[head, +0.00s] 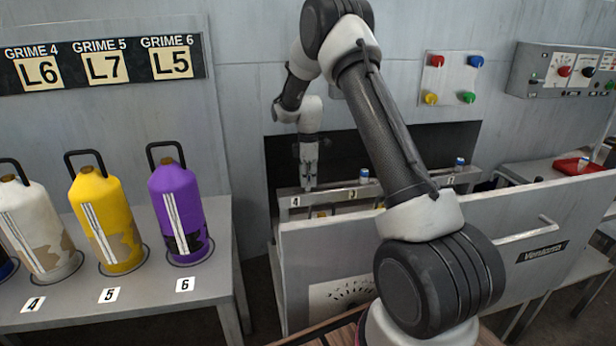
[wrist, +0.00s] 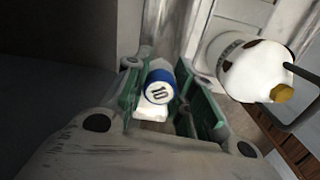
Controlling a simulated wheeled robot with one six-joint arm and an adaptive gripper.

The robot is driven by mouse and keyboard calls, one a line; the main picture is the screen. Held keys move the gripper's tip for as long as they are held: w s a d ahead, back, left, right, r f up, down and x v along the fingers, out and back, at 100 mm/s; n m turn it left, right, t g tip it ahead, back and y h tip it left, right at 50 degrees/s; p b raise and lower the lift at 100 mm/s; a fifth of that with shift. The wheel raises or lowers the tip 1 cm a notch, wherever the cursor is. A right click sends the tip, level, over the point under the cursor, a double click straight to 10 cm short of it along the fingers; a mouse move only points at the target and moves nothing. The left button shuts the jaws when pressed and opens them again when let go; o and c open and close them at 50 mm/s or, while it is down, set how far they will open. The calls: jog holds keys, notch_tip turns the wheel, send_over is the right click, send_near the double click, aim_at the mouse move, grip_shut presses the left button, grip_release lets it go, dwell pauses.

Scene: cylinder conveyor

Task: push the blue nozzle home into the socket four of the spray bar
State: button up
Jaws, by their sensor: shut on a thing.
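My gripper (head: 309,178) points down over the left end of the spray bar (head: 330,198), just above and beside the label 4. In the wrist view my gripper (wrist: 165,105) has its green-sided fingers on both sides of the blue nozzle (wrist: 160,84), which has a blue top marked 10 and a white body. The nozzle is held between them. In the head view I cannot make out the held nozzle or socket four, so I cannot tell how deep it sits.
A blue-topped nozzle (head: 364,175) stands on the bar near label 3, and another (head: 459,163) stands further right. A grey front panel (head: 330,245) rises before the bar. White, yellow and purple bottles (head: 180,205) stand on the left table. A red tray (head: 578,166) lies at right.

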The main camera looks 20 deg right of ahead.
jog(key=shift+f, duration=0.65)
jog(key=o, duration=1)
